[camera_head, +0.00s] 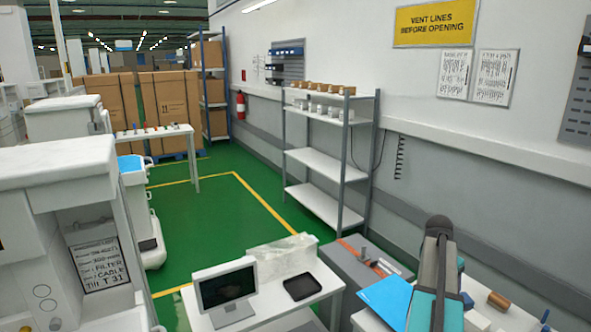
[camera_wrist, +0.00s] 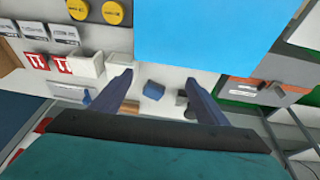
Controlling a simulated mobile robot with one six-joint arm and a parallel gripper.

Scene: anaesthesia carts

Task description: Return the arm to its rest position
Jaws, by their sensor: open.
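My gripper (camera_wrist: 158,82) shows in the wrist view with its two dark blue fingers spread apart, and nothing is held between them. Through the gap I see a white surface below with a small blue block (camera_wrist: 153,89) on it. My arm (camera_head: 435,275), teal and dark grey, rises at the lower right of the head view over a white worktop. I cannot make out the fingertips in the head view.
A blue sheet (camera_head: 387,299) lies left of my arm; it also shows in the wrist view (camera_wrist: 205,35). A small table with a monitor (camera_head: 226,291) and black tray (camera_head: 302,286) stands further left. A shelf rack (camera_head: 325,168) lines the wall. Green floor (camera_head: 220,220) is clear.

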